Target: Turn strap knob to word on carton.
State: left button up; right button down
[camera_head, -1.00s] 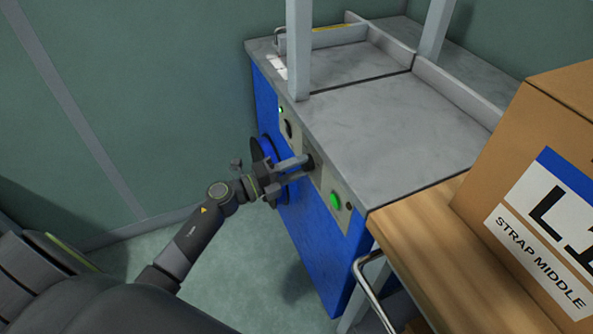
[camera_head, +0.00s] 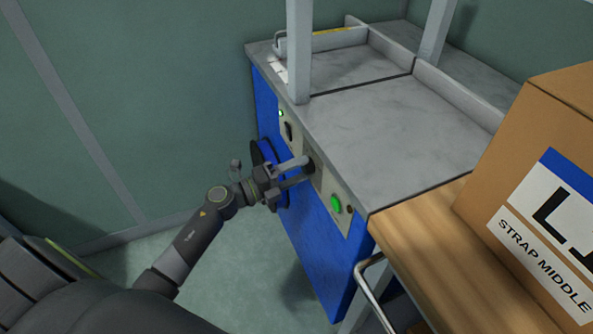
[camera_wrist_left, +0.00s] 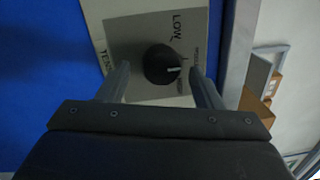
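The carton (camera_head: 500,150) stands on a wooden top at the right of the head view, with a label (camera_head: 545,260) reading "STRAP MIDDLE". The black strap knob (camera_wrist_left: 163,65) sits on a grey panel plate (camera_wrist_left: 135,30) on the blue machine. Its white pointer mark faces right in the left wrist view. "LOW" is printed above it, and small, hard-to-read lettering is at its right. My left gripper (camera_head: 305,170) is at the panel; it also shows in the left wrist view (camera_wrist_left: 160,82). Its fingers are open on either side of the knob, with visible gaps. My right gripper is out of view.
The blue machine (camera_head: 318,240) has a grey metal top (camera_head: 390,130) with upright posts. A green button (camera_head: 336,203) is right of the knob, and a black switch (camera_head: 288,130) is left. The wooden top (camera_head: 430,240) and a metal handle (camera_head: 370,290) are at the right.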

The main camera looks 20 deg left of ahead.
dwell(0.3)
pick_arm(q)
jog(key=b+v, duration=0.2)
jog(key=v, duration=1.5)
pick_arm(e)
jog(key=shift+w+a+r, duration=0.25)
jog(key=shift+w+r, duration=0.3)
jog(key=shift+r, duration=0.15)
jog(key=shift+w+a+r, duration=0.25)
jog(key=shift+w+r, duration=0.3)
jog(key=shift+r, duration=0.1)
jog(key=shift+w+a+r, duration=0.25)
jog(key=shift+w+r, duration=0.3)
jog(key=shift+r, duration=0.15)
pick_arm(q)
jog(key=shift+s+a, duration=0.1)
jog(key=shift+s, duration=0.05)
